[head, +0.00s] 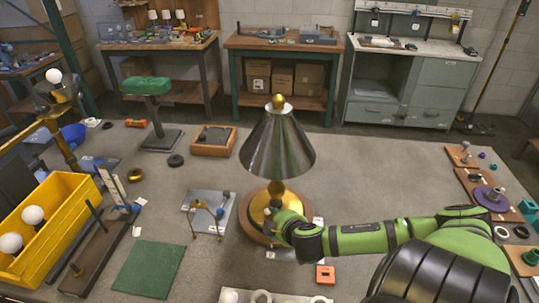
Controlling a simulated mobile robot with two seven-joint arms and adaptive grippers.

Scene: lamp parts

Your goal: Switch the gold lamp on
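A lamp with a dark, shiny metal cone shade (277,145), a gold finial, a gold stem and a gold foot stands upright on a round wooden base (256,232) in the middle of the table. No glow shows from under the shade. My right arm comes in from the lower right. Its gripper (283,222) is low at the lamp's foot, at its right front. The fingertips are small and partly hidden against the foot, so I cannot tell whether they touch it or are open. No switch can be made out. My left gripper is not in view.
A yellow crate (78,187) with white bulbs stands at left, beside a brass-coloured stand (58,137) topped by a bulb. A green mat (148,270), a metal plate (199,203) and a wooden box (213,149) lie left of the lamp. Small parts line the right edge.

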